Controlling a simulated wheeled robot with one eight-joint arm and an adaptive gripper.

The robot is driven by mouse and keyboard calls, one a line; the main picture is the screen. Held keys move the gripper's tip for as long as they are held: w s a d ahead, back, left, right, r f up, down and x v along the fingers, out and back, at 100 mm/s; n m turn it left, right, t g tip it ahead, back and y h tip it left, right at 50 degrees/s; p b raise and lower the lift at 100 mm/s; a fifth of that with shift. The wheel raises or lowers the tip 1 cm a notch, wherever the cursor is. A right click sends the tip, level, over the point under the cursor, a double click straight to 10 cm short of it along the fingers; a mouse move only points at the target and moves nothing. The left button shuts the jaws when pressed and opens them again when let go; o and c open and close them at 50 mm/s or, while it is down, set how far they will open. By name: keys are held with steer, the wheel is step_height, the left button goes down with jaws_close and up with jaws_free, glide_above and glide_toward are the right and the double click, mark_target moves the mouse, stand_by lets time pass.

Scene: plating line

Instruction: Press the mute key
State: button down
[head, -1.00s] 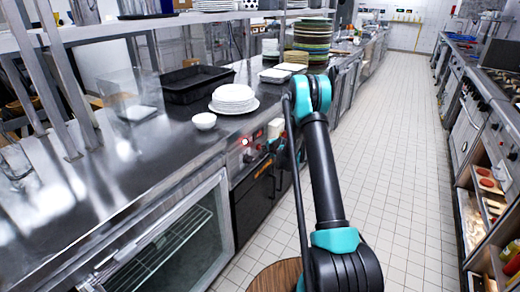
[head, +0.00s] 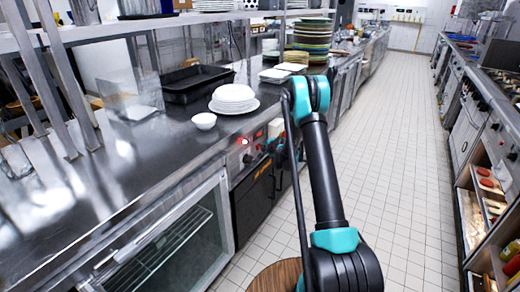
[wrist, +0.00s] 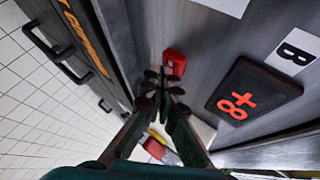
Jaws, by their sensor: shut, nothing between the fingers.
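A small red square key (wrist: 174,62) sits on the grey front panel in the wrist view. I cannot read any marking on it, so I cannot tell if it is the mute key. My gripper (wrist: 164,84) is shut and empty, with its dark fingertips close below the red key in the picture. I cannot tell whether they touch it or the panel. A black display (wrist: 253,91) with red characters lies right of the fingers. In the head view, a red light (head: 245,141) shows on the counter's front; the gripper there is largely hidden by my arm.
A white label with a black B (wrist: 293,53) is beside the display. Dark drawer fronts with handles (wrist: 48,42) are at left. The steel counter (head: 140,165) holds a plate stack (head: 234,96), a small bowl (head: 204,121) and a black tray (head: 196,82). The tiled aisle (head: 400,150) is clear.

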steer(key=shift+w+a, duration=0.1)
steer(key=shift+a, duration=0.05)
stand_by(0.5)
steer(key=shift+s+d, duration=0.6)
steer(key=shift+d, duration=0.2)
steer(key=s+d, duration=0.1)
steer(key=d, duration=0.1)
steer(key=s+d, duration=0.2)
stand_by(0.4)
stand_by(0.4)
